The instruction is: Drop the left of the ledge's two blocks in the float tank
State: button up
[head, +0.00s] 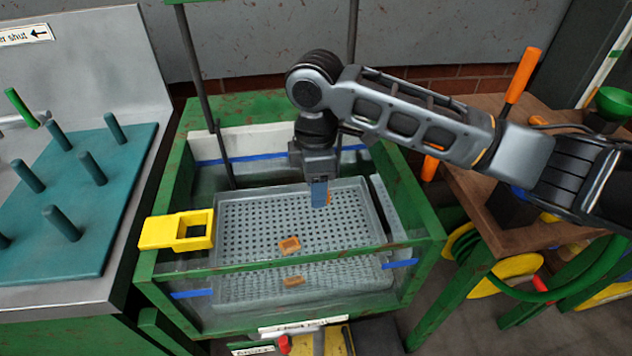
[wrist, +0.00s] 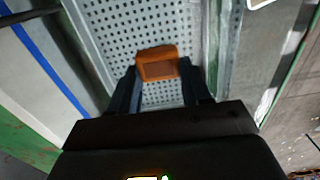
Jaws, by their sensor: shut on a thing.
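My gripper (head: 319,196) points down over the float tank (head: 423,240), a green-framed tank with clear walls. It is shut on an orange-brown block. In the wrist view the block (wrist: 157,65) sits between the two dark fingertips (wrist: 160,76); in the head view only an orange sliver of it shows beside the blue-grey fingers. The held block is above the grey perforated tray (head: 345,235) in the tank. Another orange-brown block (head: 290,245) shows inside the tank, toward the front. A similar shape (head: 293,281) shows lower through the front wall; I cannot tell whether it is the same block.
A yellow bracket with a square opening (head: 178,230) hangs on the tank's left rim. Dark upright rods stand at the tank's back. A teal pegboard (head: 75,200) is on the left. A wooden bench (head: 480,195) with an orange-handled tool (head: 523,75) is on the right.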

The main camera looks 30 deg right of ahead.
jog(key=o, duration=1.1)
jog(key=shift+r, duration=3.85)
